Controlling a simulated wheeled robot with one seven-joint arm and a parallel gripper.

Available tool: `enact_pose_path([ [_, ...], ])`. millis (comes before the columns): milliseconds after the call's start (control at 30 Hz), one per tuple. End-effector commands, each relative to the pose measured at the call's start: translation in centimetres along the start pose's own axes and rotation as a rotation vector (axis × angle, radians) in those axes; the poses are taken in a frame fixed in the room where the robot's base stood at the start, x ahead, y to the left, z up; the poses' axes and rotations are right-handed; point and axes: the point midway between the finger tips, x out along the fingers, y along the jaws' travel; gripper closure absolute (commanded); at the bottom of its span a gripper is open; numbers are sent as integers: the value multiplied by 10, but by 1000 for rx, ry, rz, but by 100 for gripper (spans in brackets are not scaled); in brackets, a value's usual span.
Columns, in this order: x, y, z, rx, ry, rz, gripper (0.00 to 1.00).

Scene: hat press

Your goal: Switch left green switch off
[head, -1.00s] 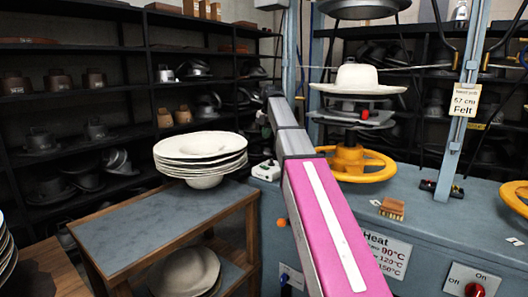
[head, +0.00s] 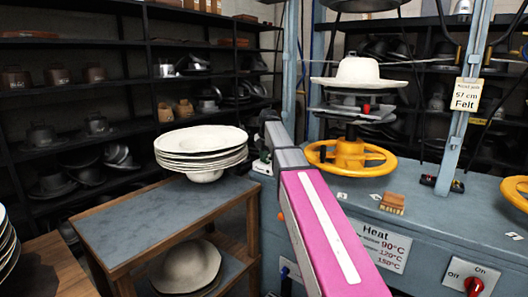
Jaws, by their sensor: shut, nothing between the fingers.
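A small pale switch box with a dark greenish top (head: 262,165) sits at the back left corner of the grey-blue press bench. It is partly hidden by my arm, and I cannot tell the switch's position. My pink and grey arm reaches from the bottom right up to this corner. My gripper (head: 264,152) shows only as a small dark part at the arm's far end, just above the box. It is shut and empty. Whether it touches the switch cannot be seen.
The hat press with a white hat (head: 358,73) and yellow handwheel (head: 349,155) stands right of my arm. A wooden brush (head: 393,203) and a red on/off knob (head: 474,286) are further right. Stacked hats (head: 201,147) stand on a side table (head: 150,228) at left.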

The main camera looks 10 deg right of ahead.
Motion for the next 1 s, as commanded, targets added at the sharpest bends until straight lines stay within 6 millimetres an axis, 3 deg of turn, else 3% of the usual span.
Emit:
enact_pose_path([
  [667,6,1,0,0,1,-1,100],
  [1000,2,-10,-1,1,1,-4,100],
])
